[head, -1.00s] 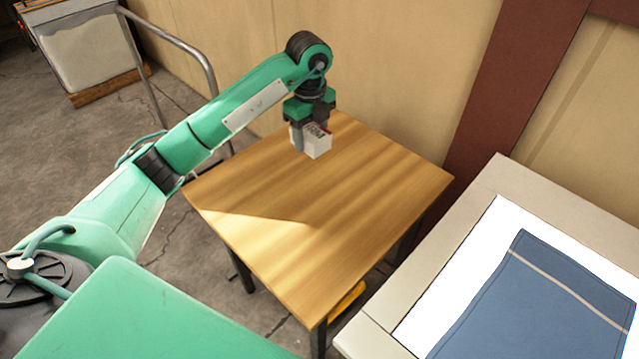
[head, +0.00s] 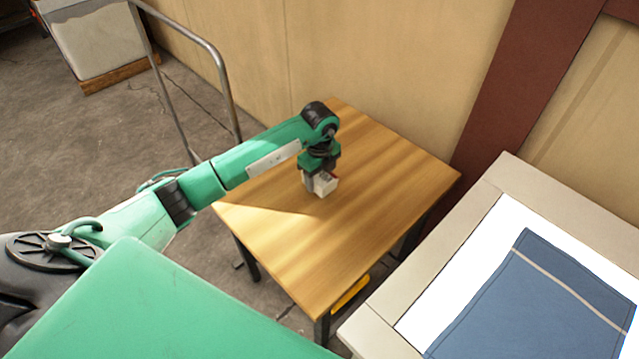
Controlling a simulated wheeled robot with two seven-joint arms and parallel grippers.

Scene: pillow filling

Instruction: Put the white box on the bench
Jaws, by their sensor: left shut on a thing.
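The white box (head: 325,186) is small, with dark print on its top. It is at the wooden bench (head: 378,215), over the middle of the top toward its far left side. My left gripper (head: 318,178) points down and is shut on the box. The box is low, at or just above the wood; I cannot tell whether it touches. The gripper hides part of the box. My right gripper is not in view.
A light-framed table (head: 385,335) with a white surface and a blue cloth (head: 540,300) stands at the right. A metal rail (head: 225,90) and a pale block (head: 95,40) are at the back left. A wall is behind the bench. Most of the bench top is clear.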

